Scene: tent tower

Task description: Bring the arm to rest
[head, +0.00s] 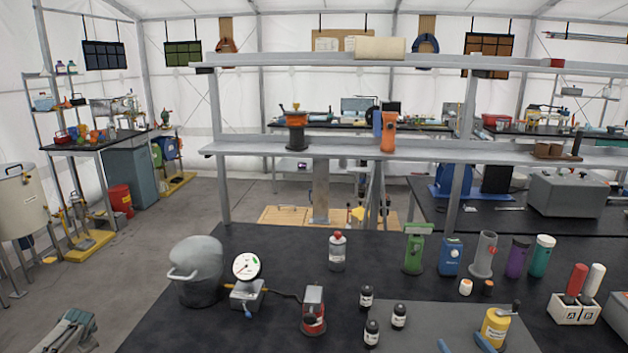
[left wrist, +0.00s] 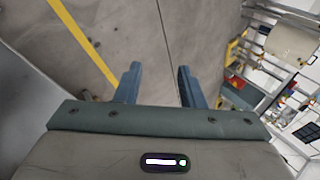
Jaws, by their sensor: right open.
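My right gripper (head: 464,346) shows only its blue fingertips at the bottom edge of the head view. They are apart. One fingertip overlaps the lower left of a yellow canister (head: 494,328) in the picture; I cannot tell whether they touch. The rest of the right arm is out of view. My left gripper (left wrist: 156,88) shows in the left wrist view with its two blue fingers spread and nothing between them. It is over bare grey floor (left wrist: 120,30). A grey-green part of my left arm shows at the bottom left of the head view, clear of the bench.
The black bench (head: 265,325) holds a grey pot (head: 197,272), a dial gauge (head: 246,267), a red-and-grey device (head: 313,312), small dark bottles (head: 371,332) and a white rack (head: 574,309). Shelves (head: 400,150) stand above its back. Floor is open at the left.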

